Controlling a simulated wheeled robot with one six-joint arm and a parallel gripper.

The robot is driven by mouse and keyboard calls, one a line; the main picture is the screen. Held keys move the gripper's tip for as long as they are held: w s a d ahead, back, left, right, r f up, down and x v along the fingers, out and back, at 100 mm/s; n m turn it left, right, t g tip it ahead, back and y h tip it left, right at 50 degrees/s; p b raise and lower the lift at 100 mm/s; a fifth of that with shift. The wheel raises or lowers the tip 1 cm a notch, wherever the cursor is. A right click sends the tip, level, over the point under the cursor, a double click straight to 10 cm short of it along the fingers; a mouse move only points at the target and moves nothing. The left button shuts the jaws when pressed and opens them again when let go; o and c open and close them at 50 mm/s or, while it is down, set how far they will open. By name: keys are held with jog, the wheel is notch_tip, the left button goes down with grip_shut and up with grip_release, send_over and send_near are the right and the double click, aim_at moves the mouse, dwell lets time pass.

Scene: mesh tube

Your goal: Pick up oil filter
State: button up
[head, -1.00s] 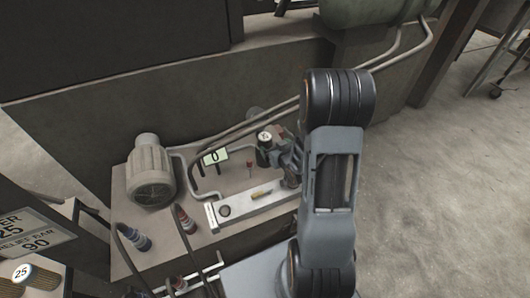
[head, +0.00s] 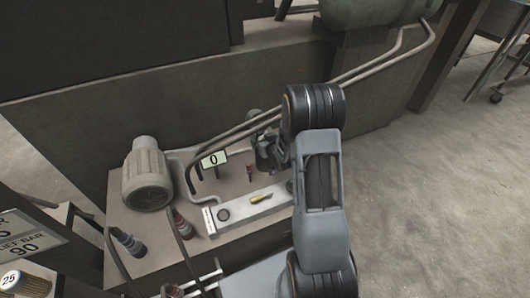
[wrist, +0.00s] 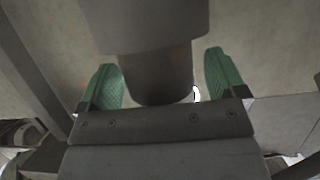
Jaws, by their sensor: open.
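My gripper (wrist: 162,82) is open, with one green-padded finger on each side of a dark grey cylinder (wrist: 157,72) in the wrist view. The cylinder has a wider, lighter part above and a narrower, darker part between the fingers. It looks like the oil filter's housing, but I cannot be sure. In the head view my gripper (head: 268,152) is at the back right of the bench, beside the pipes. It and my arm hide most of what is there.
A ribbed grey motor (head: 147,178) stands at the bench's left. Pipes (head: 335,82) run up to a green tank (head: 370,10).

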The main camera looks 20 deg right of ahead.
jog(key=shift+c, duration=0.3)
jog(key=c, duration=1.4)
